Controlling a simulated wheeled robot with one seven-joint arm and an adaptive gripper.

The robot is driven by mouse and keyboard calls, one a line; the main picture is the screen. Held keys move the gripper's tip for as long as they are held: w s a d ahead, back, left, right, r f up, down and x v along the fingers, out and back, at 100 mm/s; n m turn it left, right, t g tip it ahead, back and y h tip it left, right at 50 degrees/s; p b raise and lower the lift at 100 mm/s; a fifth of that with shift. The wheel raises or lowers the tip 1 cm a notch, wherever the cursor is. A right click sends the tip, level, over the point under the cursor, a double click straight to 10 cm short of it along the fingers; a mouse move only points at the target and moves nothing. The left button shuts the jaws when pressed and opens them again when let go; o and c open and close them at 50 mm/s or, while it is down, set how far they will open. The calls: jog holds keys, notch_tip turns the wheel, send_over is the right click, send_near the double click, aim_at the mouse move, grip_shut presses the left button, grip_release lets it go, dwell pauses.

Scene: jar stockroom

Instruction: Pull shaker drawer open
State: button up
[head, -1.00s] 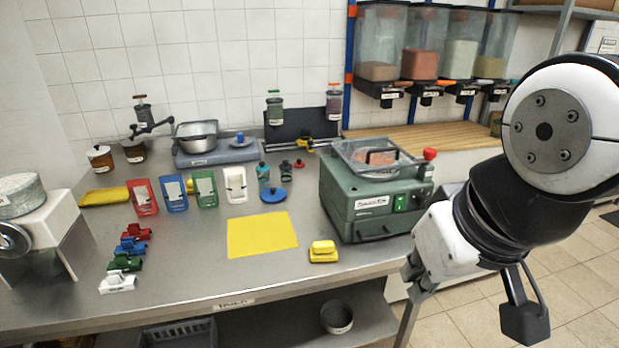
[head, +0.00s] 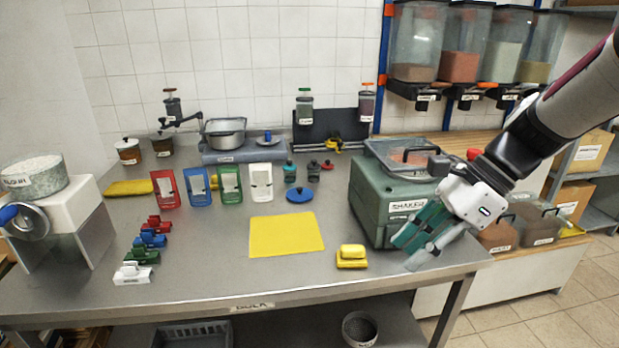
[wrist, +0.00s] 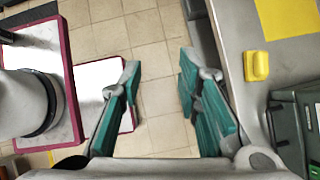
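The shaker (head: 372,215) is a dark green box at the right end of the metal table, with a white label on its front and a lidded tray on top. My gripper (head: 402,254) has teal fingers and is in front of the shaker's right part in the head view, hiding much of its front, so the drawer cannot be made out. In the wrist view my gripper (wrist: 158,70) is open with nothing between its fingers, over the tiled floor. The shaker (wrist: 290,130) shows at the lower right there, apart from the fingers.
A yellow block (head: 352,256) sits on the table (head: 210,275) left of the gripper, near a yellow mat (head: 286,234). A red knob (head: 473,154) stands by the shaker's top right. Bins (head: 500,236) stand right of my gripper. Floor is free in front.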

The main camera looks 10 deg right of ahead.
jog(key=w+d+f+m+t+y+b, duration=0.3)
jog(key=w+d+f+m+t, duration=0.2)
jog(key=w+d+f+m, duration=0.6)
jog(key=w+d+f+m+t+y+b, duration=0.2)
jog(key=w+d+f+m+t+b, duration=0.25)
jog(key=d+f+m, duration=0.7)
jog(key=w+a+m, duration=0.1)
jog(key=w+a, duration=0.1)
jog(key=a, duration=0.1)
jog(key=w+a+m, duration=0.1)
jog(key=w+a, duration=0.1)
jog(key=w, duration=0.1)
jog(key=w+a+m, duration=0.1)
jog(key=w+a, duration=0.2)
jog(key=shift+w+a+r+t, duration=0.2)
jog(key=shift+a+r+t, duration=0.1)
jog(key=shift+r+t, duration=0.05)
jog(key=shift+c, duration=0.6)
grip_shut()
